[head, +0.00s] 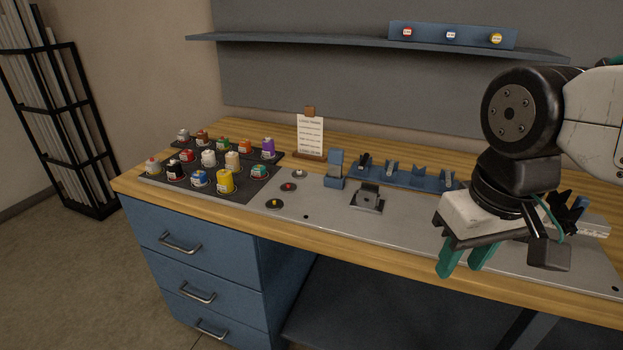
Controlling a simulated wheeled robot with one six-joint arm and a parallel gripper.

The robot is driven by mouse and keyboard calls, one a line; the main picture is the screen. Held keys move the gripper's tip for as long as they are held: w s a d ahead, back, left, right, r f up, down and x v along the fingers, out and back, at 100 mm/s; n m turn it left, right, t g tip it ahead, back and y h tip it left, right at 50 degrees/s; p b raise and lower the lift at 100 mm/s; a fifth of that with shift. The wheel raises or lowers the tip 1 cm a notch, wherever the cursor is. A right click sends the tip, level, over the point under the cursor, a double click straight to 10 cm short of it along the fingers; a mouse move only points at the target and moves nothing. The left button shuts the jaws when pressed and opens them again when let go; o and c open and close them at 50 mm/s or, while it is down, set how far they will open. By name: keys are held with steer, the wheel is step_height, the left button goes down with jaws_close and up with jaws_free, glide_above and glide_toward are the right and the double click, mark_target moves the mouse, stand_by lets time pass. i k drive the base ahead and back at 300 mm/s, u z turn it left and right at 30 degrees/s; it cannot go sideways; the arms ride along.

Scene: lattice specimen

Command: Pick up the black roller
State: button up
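My gripper (466,262) has teal fingers. They point down, stand apart and hold nothing; they are at the right, in front of the bench's front edge. No black roller can be told for certain at this size. A blue rack (405,178) behind the grey plate holds small dark pieces, one dark piece (363,160) near its left end and another (391,167) beside it. My gripper is to the right of these pieces and nearer the camera. My arm hides the rack's right end and part of the bench.
A dark mat (218,190) holds several coloured jars at the left of the wooden bench (330,250). A small metal stand (367,198) and small discs sit on the grey plate (400,225). A note card (310,136) stands behind. A blue shelf (340,46) overhangs the back.

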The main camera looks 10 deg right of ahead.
mark_target(362, 165)
steer(key=u, duration=0.7)
steer(key=k, duration=1)
steer(key=u, duration=0.9)
steer(key=i, duration=1.2)
steer(key=z, duration=0.35)
steer(key=i, duration=0.85)
steer(key=z, duration=1.45)
steer(key=i, duration=0.6)
steer(key=z, duration=0.5)
